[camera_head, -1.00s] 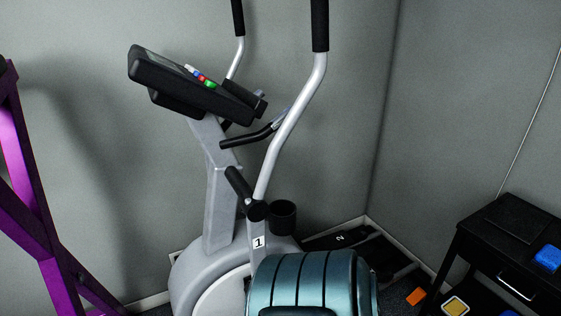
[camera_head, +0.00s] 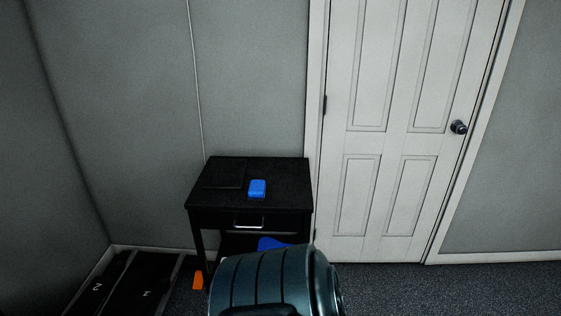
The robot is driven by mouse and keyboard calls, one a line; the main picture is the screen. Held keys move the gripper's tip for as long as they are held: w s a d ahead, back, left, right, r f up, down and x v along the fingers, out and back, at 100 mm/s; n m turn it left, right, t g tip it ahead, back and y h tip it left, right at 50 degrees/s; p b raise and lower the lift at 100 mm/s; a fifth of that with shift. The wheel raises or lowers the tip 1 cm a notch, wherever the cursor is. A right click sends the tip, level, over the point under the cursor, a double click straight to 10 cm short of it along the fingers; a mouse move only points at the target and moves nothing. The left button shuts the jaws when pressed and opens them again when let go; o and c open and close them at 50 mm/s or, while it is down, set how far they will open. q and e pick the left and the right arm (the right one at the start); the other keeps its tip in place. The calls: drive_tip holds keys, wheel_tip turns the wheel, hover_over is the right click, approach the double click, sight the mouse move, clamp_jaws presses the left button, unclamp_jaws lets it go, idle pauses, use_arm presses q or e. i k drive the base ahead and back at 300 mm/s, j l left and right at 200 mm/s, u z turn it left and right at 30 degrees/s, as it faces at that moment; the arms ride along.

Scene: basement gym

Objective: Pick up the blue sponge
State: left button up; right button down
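The blue sponge (camera_head: 257,188) is a small bright blue block. It lies on the top of a small black table (camera_head: 282,178) that stands against the wall left of the door. Nothing touches it from above. Neither my left nor my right gripper shows in the head view.
Another blue thing (camera_head: 270,243) shows below the tabletop, partly hidden. An orange block (camera_head: 198,280) is by the table's left leg. Black panels marked with numbers (camera_head: 120,288) lie at the lower left. A white door (camera_head: 390,140) is to the right, with clear carpet (camera_head: 450,290) before it.

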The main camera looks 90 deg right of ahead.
sight(257, 191)
drive_tip(key=z, duration=2.6)
drive_tip(key=u, duration=2.95)
drive_tip(key=z, duration=2.95)
drive_tip(key=i+l+u, duration=0.2)
drive_tip(key=i+l, duration=0.2)
drive_tip(key=l, duration=0.2)
